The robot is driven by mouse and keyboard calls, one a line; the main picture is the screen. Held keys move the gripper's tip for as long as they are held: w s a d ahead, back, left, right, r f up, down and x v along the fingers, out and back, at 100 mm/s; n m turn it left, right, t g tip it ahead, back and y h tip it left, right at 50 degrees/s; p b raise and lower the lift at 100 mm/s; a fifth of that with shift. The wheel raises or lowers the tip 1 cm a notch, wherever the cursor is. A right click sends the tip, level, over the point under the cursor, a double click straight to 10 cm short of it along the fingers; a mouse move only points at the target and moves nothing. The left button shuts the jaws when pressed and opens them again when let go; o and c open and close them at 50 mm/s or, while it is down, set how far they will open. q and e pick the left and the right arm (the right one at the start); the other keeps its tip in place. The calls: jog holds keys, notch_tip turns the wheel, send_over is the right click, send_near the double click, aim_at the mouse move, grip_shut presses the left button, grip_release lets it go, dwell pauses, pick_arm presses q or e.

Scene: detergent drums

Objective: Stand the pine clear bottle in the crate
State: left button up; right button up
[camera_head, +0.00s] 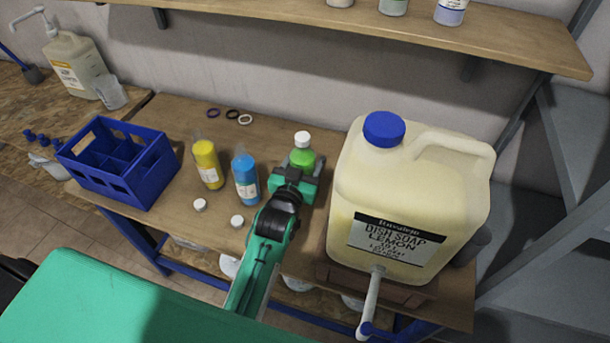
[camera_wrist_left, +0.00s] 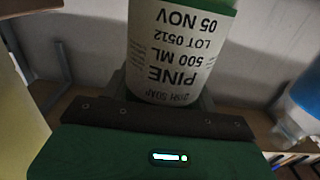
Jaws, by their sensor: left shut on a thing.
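The pine bottle (camera_head: 302,158) holds green liquid and has a white cap. It stands upright between the blue bottle and the big jug. My left gripper (camera_head: 296,180) is shut around its lower part, which hides its base; I cannot tell if it touches the table. In the left wrist view the bottle (camera_wrist_left: 172,50) fills the middle, its label reading PINE upside down. The blue crate (camera_head: 150,185) stands at the left of the table, with dividers and compartments that look empty. My right gripper is not in view.
A yellow bottle (camera_head: 207,165) and a blue bottle (camera_head: 245,178) stand between the crate and my gripper. Two white caps (camera_head: 237,221) lie in front. Small rings (camera_head: 245,119) lie behind. A large lemon dish soap jug (camera_head: 400,195) stands close on the right.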

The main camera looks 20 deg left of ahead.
pick_arm(q)
notch_tip(320, 180, down, 6)
dwell(0.5)
jog(key=shift+f, duration=0.15)
jog(key=o, duration=1.5)
jog(key=shift+p, duration=0.3)
jog(key=shift+s+a+b, duration=0.2)
jog(key=shift+s+b, duration=1.1)
jog(key=shift+s, duration=4.7)
